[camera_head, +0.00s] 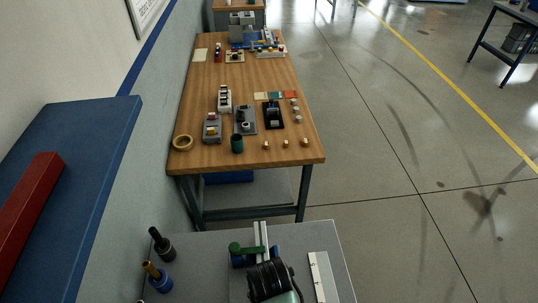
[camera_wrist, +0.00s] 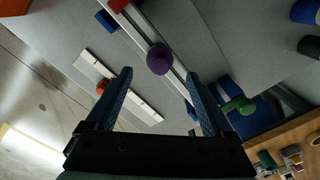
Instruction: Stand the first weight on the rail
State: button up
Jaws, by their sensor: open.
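A pale rail (camera_wrist: 174,75) runs diagonally across the wrist view between my fingers; part of it shows in the head view (camera_head: 262,235). A purple round-topped piece (camera_wrist: 159,58) appears over the rail between my fingertips. I cannot tell whether it is a weight or whether it touches the rail. My gripper (camera_wrist: 159,73) is open, and both blue fingers are apart from the purple piece. In the head view my dark wrist hides part of the rail. A black-handled piece (camera_head: 162,244) and a brown-handled blue piece (camera_head: 157,278) stand at the left of the grey bench.
A green-knobbed part (camera_wrist: 238,104) stands beside the rail with blue blocks. A red block (camera_wrist: 118,4) sits farther along the rail. Behind stands a wooden table (camera_head: 230,72) holding several fixtures.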

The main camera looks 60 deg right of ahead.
notch_tip(320, 180, up, 7)
jog(key=shift+f, duration=0.2)
dwell(0.6)
